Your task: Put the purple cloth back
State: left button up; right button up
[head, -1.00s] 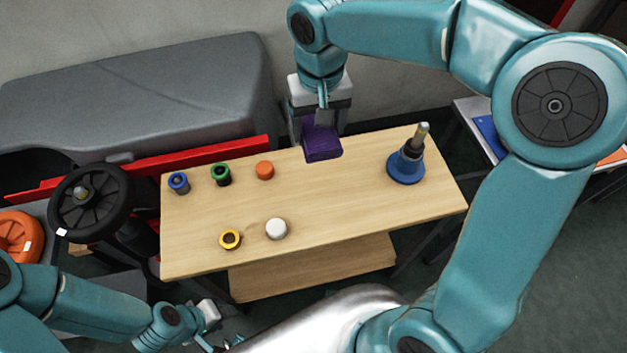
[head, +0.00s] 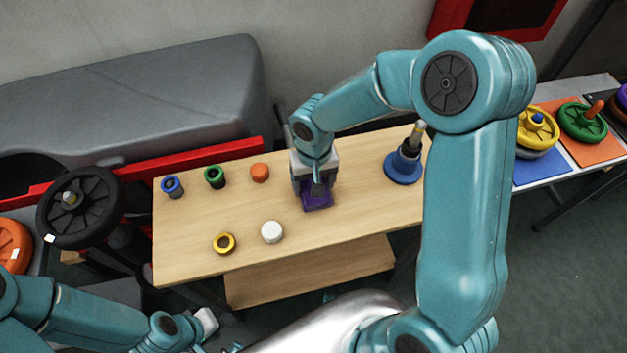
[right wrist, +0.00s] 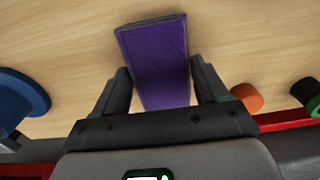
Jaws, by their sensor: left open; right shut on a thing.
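The purple cloth (head: 318,200) is a folded block over the middle of the wooden table, between the fingers of my right gripper (head: 315,188). The right wrist view shows the cloth (right wrist: 160,60) filling the gap between the two dark fingers of this gripper (right wrist: 163,82), which is shut on it. I cannot tell whether its underside touches the wood. My left gripper (head: 226,347) is at the bottom edge of the head view, partly cut off, open and away from the cloth.
The wooden table (head: 360,215) carries blue, green, orange, yellow and white small pieces on its left half. A blue-based stand (head: 403,168) is at right. A side table at far right holds coloured mats and discs. The table's front right is clear.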

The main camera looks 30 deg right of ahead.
jog(key=shift+s, duration=0.1)
jog(key=shift+f, duration=0.15)
jog(key=o, duration=1)
jog(key=shift+r, duration=0.35)
notch_tip(320, 180, up, 12)
jog(key=shift+f+p, duration=0.15)
jog(key=shift+p, duration=0.45)
